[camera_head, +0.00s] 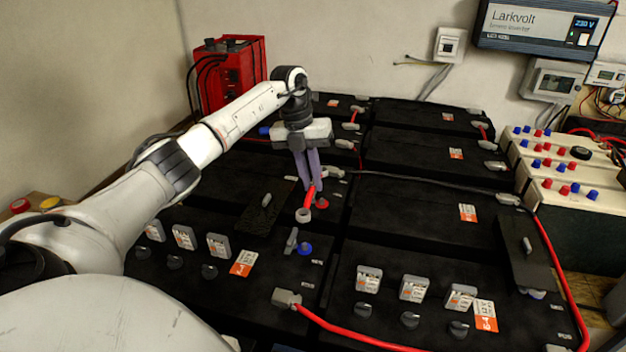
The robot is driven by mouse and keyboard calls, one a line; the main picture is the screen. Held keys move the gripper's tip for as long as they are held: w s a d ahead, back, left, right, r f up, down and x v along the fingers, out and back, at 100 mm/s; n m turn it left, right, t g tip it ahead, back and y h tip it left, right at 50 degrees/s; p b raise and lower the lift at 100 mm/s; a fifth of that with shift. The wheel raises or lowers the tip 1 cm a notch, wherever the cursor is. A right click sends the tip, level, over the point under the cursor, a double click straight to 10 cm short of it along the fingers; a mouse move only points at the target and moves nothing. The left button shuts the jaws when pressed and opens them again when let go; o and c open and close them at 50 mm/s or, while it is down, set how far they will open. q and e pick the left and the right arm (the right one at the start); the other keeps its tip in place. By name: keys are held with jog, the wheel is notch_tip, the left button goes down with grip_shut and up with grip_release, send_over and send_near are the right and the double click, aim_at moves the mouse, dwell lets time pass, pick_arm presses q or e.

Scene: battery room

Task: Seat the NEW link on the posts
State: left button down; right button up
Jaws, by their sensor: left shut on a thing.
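My left gripper (311,186) points down over the middle of the black batteries, its two purple-grey fingers shut on a short red link (309,198). The link is tilted, and a grey ring end (303,215) shows at its lower end. Its upper end is hidden by the fingers. A red post (322,203) shows just right of the link. A blue post (305,249) is below the link in the picture, with a grey piece (291,241) beside it. I cannot tell whether the link touches a post. My right gripper is not in view.
Black batteries (420,231) fill the middle. A red cable (350,338) runs from a grey connector (287,298) at the front. A dark perforated piece (262,215) lies left of the gripper. A red unit (229,72) stands behind my arm; a terminal bank (560,165) stands right.

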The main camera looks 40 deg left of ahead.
pick_arm(q)
jog(key=shift+b+x, duration=0.95)
jog(key=shift+x, duration=0.1)
notch_tip(320, 180, down, 3)
jog(key=b, duration=0.3)
jog(key=shift+a+f, duration=0.15)
jog(key=shift+a+b+x, duration=0.2)
jog(key=shift+b+x, duration=0.25)
jog(key=shift+x, duration=0.75)
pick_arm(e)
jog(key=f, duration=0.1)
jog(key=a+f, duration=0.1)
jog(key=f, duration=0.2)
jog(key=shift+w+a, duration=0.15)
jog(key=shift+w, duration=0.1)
pick_arm(q)
jog(key=shift+s, duration=0.2)
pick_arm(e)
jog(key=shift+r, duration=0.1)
pick_arm(q)
jog(key=shift+p, duration=0.75)
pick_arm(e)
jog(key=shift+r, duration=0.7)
pick_arm(q)
jog(key=shift+f, duration=0.65)
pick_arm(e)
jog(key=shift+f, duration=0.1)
pick_arm(q)
jog(key=shift+f, duration=0.6)
